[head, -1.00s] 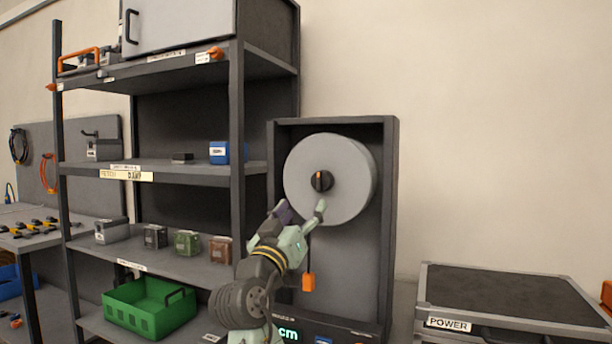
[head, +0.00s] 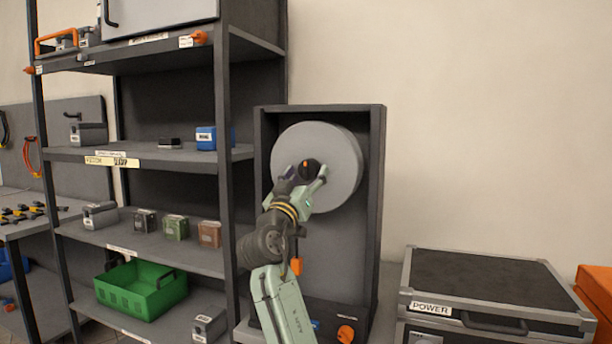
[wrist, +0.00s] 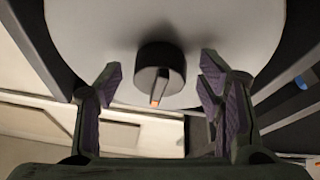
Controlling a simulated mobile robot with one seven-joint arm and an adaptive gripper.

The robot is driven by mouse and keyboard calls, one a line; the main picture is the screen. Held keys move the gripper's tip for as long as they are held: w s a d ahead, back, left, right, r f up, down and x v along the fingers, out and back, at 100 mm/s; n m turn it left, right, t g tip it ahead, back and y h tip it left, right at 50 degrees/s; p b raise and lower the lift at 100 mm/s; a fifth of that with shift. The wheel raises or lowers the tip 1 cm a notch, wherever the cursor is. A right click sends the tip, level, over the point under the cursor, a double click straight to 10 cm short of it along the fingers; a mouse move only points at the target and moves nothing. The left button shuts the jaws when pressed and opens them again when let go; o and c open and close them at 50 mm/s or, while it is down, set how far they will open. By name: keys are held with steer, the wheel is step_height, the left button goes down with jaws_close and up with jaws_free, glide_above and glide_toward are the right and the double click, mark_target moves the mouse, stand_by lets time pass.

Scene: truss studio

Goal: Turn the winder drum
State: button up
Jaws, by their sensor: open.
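The winder drum (head: 340,150) is a pale grey disc mounted in a dark upright frame (head: 376,200). A black knob (head: 310,166) with an orange mark sits at its centre. The drum's face fills the top of the wrist view (wrist: 230,30), and the knob (wrist: 160,65) is there with its orange mark pointing down. My gripper (head: 306,178) is open in front of the drum. In the wrist view its two purple-padded fingers (wrist: 158,78) stand either side of the knob, with clear gaps. I cannot tell how far the fingertips are from the drum's face.
An orange pendant (head: 297,266) hangs below the drum, beside my arm. A dark shelf rack (head: 228,120) stands close on the left, with a green crate (head: 140,290) low down. A case labelled POWER (head: 480,285) is at right. The wall above it is clear.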

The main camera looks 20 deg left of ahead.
steer(key=shift+c, duration=0.2)
jaws_close()
stand_by(0.5)
